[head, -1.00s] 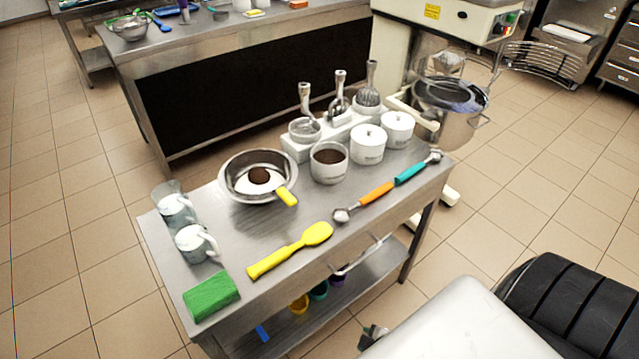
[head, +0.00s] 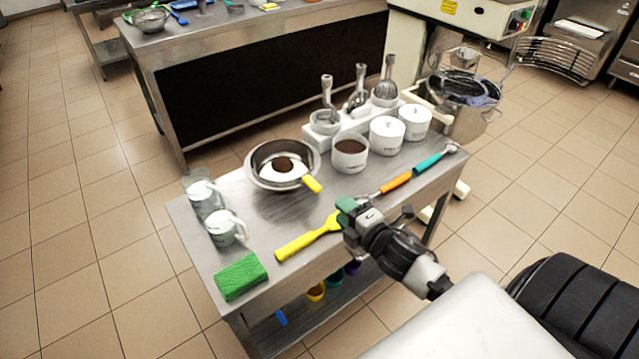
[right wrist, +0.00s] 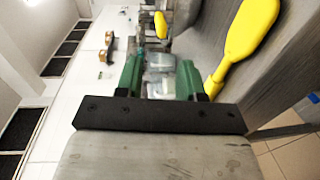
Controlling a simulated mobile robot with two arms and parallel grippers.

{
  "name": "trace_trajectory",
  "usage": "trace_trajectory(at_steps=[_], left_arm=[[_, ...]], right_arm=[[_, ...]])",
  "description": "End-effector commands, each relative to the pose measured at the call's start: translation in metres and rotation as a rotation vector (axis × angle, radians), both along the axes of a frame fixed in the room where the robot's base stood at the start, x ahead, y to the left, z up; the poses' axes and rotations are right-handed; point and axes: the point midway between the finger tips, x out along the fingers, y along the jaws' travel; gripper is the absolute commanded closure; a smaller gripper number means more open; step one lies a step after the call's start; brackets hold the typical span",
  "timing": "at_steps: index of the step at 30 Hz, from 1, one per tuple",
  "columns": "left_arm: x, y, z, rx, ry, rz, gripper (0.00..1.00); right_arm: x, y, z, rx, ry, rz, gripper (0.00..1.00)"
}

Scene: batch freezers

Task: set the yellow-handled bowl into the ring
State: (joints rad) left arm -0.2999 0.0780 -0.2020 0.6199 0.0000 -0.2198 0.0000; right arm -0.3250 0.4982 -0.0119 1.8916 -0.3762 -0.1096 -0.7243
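The metal bowl (head: 259,176) with the yellow handle (head: 313,185) sits on the steel cart, with something white and brown inside. Its handle points front right and seems to show as a small yellow tip (right wrist: 160,25) in the right wrist view. My right gripper (head: 362,207), with green fingertips, is over the cart's front edge, apart from the bowl and in front of its handle. The right wrist view shows its fingers (right wrist: 160,76) spread with nothing held between them. I cannot tell for sure which part is the ring. My left gripper is not in view.
A yellow spatula (head: 296,243) lies beside my right gripper, partly hidden by it. A mixer (head: 455,30) is behind right.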

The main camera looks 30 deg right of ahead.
Motion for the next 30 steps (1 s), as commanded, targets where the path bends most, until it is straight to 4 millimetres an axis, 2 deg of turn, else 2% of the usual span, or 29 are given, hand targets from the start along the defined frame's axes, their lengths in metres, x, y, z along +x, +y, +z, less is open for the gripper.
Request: trace_trajectory(at_steps=[16, 30], left_arm=[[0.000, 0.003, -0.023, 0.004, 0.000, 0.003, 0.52], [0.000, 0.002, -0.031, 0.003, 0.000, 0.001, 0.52]], right_arm=[[0.067, 0.005, -0.010, 0.000, 0.000, 0.000, 0.62], [0.115, 0.009, -0.015, 0.003, 0.001, -0.001, 0.62]])
